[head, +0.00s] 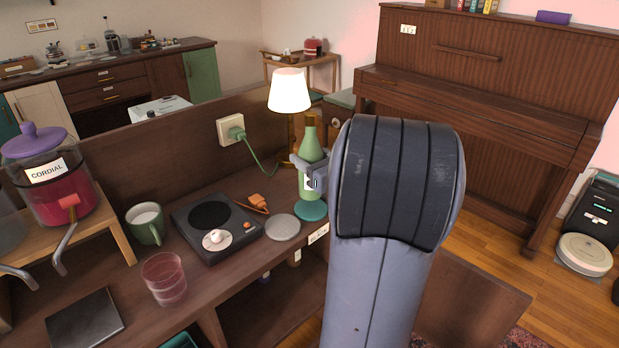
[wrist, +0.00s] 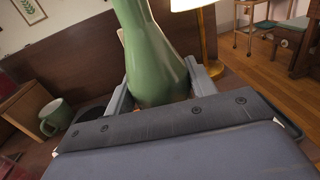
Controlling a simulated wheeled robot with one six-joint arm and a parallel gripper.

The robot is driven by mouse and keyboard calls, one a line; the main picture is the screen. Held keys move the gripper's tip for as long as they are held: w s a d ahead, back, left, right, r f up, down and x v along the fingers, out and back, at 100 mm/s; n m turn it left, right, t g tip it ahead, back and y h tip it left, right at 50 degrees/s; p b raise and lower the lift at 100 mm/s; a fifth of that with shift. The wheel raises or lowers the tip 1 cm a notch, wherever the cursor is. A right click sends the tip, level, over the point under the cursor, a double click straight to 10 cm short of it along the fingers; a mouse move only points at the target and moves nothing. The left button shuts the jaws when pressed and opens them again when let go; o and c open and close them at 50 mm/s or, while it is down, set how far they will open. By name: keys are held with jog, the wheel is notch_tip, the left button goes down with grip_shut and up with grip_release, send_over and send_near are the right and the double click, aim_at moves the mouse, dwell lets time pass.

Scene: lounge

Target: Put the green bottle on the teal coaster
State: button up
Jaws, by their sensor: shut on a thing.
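The green bottle (head: 309,146) stands upright in the head view, over the teal coaster (head: 311,210) near the right end of the wooden counter. My gripper (head: 312,172) is shut on the bottle, and my arm comes in from the right. In the wrist view the bottle (wrist: 152,60) fills the space between my two fingers (wrist: 158,88). The bottle's base appears at or just above the coaster; I cannot tell if they touch. The coaster is hidden in the wrist view.
A grey round coaster (head: 283,227) lies just left of the teal one. A lit lamp (head: 289,92) stands behind the bottle.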

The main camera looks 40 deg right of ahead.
jog(key=shift+f+b, duration=0.35)
jog(key=shift+f, duration=1.6)
jog(key=shift+f, duration=0.2)
jog(key=o, duration=1.4)
jog(key=shift+o, duration=0.2)
jog(key=shift+r, duration=0.1)
jog(key=shift+s+r, duration=0.1)
jog(key=shift+s, duration=0.1)
jog(key=s, duration=1.1)
jog(key=shift+s+a, duration=0.2)
jog(key=shift+s, duration=0.2)
